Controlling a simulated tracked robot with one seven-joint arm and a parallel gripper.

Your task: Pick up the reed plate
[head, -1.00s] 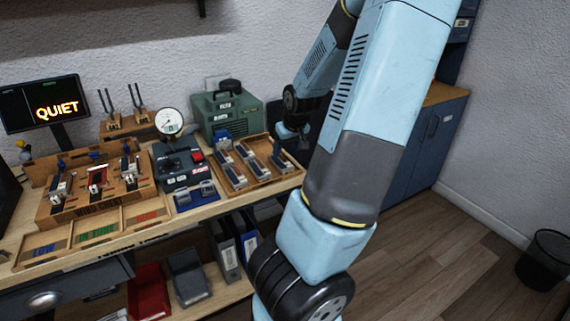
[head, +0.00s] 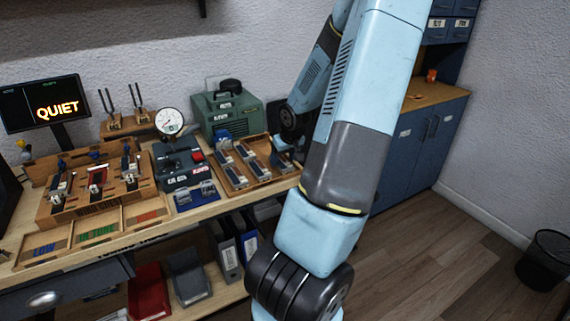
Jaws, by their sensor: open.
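Several small dark-and-silver plates (head: 259,167), which look like reed plates, lie in rows in a wooden tray (head: 264,184) at the right end of the bench. I cannot tell which of them is the one named. My arm reaches over from the right, and my gripper (head: 284,146) is low at the tray's back right corner. It is small and partly hidden behind my own arm. It is open, and I see nothing held in it. The plates at the tray's right end are partly covered by it.
A green box (head: 226,115) stands behind the tray. A dark device with a red button (head: 180,165) and a dial gauge (head: 169,121) stand left of it. Wooden stands (head: 97,185) and sorting bins (head: 96,228) fill the bench's left. A monitor (head: 43,103) reads QUIET.

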